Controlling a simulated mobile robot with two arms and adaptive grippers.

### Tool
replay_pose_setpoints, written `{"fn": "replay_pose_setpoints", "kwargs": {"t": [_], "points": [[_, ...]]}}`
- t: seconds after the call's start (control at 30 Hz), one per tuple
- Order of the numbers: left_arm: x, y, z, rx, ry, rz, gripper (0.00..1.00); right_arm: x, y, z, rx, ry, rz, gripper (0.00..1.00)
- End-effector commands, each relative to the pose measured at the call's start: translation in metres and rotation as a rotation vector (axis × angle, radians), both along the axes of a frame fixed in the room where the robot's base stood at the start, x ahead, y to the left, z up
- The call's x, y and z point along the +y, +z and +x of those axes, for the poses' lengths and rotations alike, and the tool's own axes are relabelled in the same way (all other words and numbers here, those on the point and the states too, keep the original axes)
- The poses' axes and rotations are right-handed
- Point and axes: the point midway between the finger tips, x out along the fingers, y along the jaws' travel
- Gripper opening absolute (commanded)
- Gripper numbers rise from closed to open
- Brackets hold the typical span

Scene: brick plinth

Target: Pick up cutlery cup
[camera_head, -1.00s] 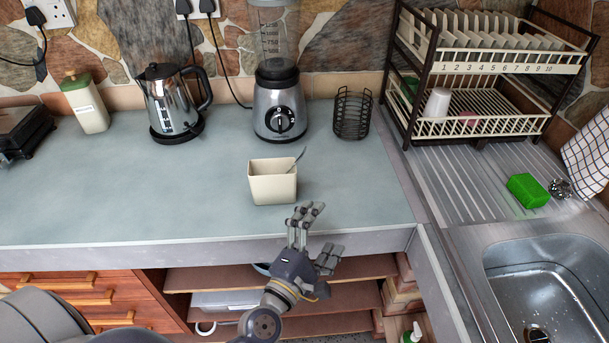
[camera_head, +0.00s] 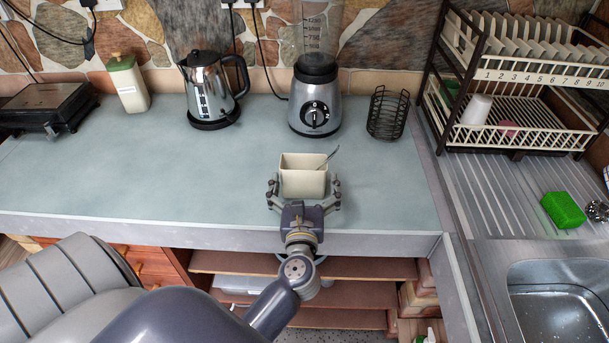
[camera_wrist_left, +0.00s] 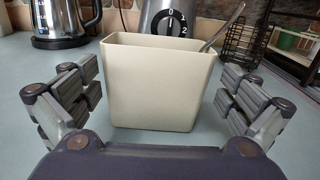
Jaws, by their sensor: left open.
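The cutlery cup (camera_head: 303,181) is a cream, tapered rectangular cup standing upright on the counter, with one metal utensil (camera_head: 329,156) leaning out at its right. My left gripper (camera_head: 303,187) is open, with one finger on each side of the cup. In the left wrist view the cup (camera_wrist_left: 158,85) stands between the open fingers (camera_wrist_left: 158,105), with a visible gap on both sides. The utensil handle (camera_wrist_left: 222,30) shows there too. My right gripper is not in view.
Behind the cup stand a blender (camera_head: 315,100), a kettle (camera_head: 211,90) and a black wire basket (camera_head: 387,113). A dish rack (camera_head: 520,85) and sink (camera_head: 560,300) are at the right. The counter (camera_head: 120,175) left of the cup is clear.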

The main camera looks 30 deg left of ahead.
Motion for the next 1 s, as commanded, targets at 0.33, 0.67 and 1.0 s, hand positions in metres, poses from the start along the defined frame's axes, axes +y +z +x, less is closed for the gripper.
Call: {"fn": "replay_pose_setpoints", "kwargs": {"t": [0.33,0.67,1.0], "points": [[0.022,0.004,0.030,0.000,-0.001,0.006,1.00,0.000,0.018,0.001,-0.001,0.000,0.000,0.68],[0.034,0.000,0.051,0.000,-0.002,0.001,1.00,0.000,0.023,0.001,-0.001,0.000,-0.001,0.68],[0.034,0.000,0.050,0.000,-0.002,0.002,0.67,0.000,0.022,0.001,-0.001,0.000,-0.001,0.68]]}}
